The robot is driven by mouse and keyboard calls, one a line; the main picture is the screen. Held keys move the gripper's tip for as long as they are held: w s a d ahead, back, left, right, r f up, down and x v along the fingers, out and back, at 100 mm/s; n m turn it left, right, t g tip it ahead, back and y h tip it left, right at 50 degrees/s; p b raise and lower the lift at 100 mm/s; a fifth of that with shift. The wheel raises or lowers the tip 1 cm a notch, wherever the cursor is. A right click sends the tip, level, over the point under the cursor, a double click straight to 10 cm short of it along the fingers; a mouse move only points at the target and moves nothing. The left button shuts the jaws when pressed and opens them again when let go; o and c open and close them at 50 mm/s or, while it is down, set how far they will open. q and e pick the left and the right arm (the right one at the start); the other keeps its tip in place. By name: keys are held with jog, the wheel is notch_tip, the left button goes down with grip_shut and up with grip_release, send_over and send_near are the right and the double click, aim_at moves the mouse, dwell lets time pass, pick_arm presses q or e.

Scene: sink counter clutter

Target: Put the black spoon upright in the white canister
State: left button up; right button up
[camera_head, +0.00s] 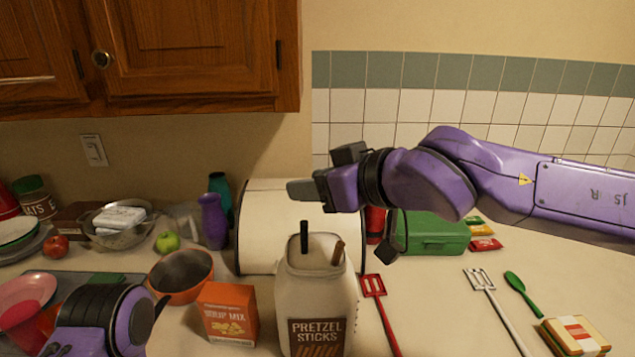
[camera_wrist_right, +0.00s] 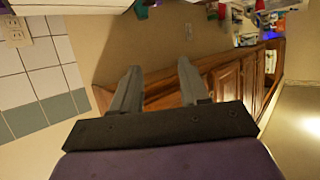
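The white canister (camera_head: 290,300), labelled "PRETZEL STICKS", stands upright at the front centre in the head view. A black handle (camera_head: 304,238), seemingly the black spoon's, sticks up from its mouth beside a brown stick (camera_head: 337,253); what lies below the rim is hidden. My right gripper (camera_head: 292,189) is above the canister and apart from the handle, pointing left. The right wrist view shows its two fingers (camera_wrist_right: 158,72) spread with nothing between them. My left gripper (camera_head: 155,310) is at the lower left; its fingers are barely visible.
A white bread box (camera_head: 262,225) stands behind the canister. A soup mix box (camera_head: 228,312) and orange bowl (camera_head: 181,274) are left of it. A red spatula (camera_head: 380,312), white slotted turner (camera_head: 494,305), green spoon (camera_head: 520,292) and green box (camera_head: 432,232) are right.

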jog(key=v, duration=1)
jog(key=shift+s+d, duration=0.15)
jog(key=shift+d, duration=0.05)
dwell(0.4)
